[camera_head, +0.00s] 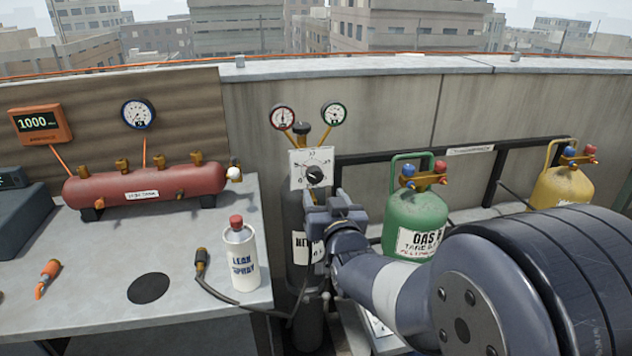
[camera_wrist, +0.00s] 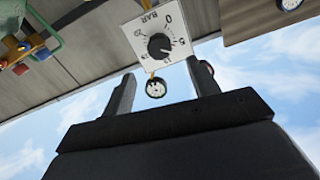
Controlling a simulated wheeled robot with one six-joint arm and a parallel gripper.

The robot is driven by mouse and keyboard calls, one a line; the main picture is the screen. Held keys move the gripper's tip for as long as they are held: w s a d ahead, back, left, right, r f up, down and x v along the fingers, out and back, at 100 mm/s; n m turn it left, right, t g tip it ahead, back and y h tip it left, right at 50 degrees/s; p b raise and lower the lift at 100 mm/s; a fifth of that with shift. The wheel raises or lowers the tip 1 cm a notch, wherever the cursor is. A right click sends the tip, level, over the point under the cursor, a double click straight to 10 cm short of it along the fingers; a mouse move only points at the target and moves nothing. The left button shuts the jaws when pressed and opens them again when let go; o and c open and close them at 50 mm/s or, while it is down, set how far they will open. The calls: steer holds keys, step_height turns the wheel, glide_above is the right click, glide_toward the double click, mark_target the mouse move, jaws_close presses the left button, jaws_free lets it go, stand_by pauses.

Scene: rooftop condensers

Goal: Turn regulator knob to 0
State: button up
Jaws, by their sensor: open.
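The regulator knob (camera_head: 315,175) is black and round, on a white square dial plate (camera_head: 297,169) with printed numbers, at the cylinder below two gauges. In the wrist view the knob (camera_wrist: 158,45) appears on its plate (camera_wrist: 176,24), which reads BAR with a 0 at the upper right and a 5 below it. The exact setting of the knob is too small to read surely. My gripper (camera_wrist: 161,69) is open and empty, its fingers either side of the knob in the picture but apparently short of it. In the head view my gripper (camera_head: 335,205) is just below the plate.
Left gauge (camera_head: 282,117) and right gauge (camera_head: 334,114) stand above the plate. A green gas cylinder (camera_head: 415,218) is right of my gripper, a yellow one (camera_head: 562,190) farther right. A workbench (camera_head: 190,300) at left bears a red manifold (camera_head: 145,184) and a leak spray bottle (camera_head: 241,258).

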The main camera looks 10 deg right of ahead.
mark_target(316, 177)
steer(key=w, duration=0.8)
steer(key=shift+c, duration=0.4)
steer(key=c, duration=0.9)
